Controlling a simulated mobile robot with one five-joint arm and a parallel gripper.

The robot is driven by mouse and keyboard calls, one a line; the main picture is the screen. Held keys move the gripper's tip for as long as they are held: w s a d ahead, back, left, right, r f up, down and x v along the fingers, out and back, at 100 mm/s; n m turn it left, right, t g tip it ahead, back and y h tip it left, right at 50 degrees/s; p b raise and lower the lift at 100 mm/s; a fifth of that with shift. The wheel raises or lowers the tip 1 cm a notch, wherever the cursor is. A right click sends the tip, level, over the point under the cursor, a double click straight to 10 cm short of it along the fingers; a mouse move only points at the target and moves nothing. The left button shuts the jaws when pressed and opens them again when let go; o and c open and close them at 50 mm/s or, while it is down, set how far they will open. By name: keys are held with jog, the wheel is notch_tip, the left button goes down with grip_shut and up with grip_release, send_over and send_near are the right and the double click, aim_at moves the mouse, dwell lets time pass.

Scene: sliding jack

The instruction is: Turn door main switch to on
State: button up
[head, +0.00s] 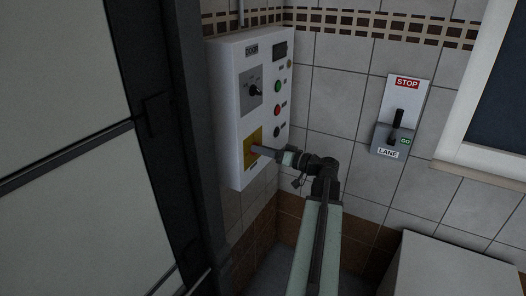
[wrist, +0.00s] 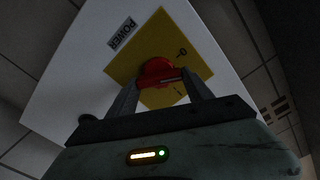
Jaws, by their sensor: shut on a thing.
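The door main switch is a red rotary knob (wrist: 160,72) on a yellow plate (wrist: 133,68), with a POWER label (wrist: 121,33) beside it in the wrist view. In the head view my gripper (head: 262,150) reaches in from the right. Which mark the knob points at is unclear.
The box also carries a black selector (head: 256,90), a green button (head: 278,86) and a red button (head: 277,107). A STOP/GO lane lever unit (head: 398,118) is on the tiled wall to the right. A dark door frame (head: 165,120) stands close at left.

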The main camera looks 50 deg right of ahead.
jog(key=m, duration=1.1)
jog(key=shift+d+f+m, duration=0.1)
jog(key=shift+f+m, duration=0.15)
jog(key=shift+m, duration=0.15)
dwell(0.4)
jog(key=o, duration=1.4)
jog(key=shift+c, duration=0.2)
jog(key=v, duration=0.7)
jog(key=shift+s, duration=0.4)
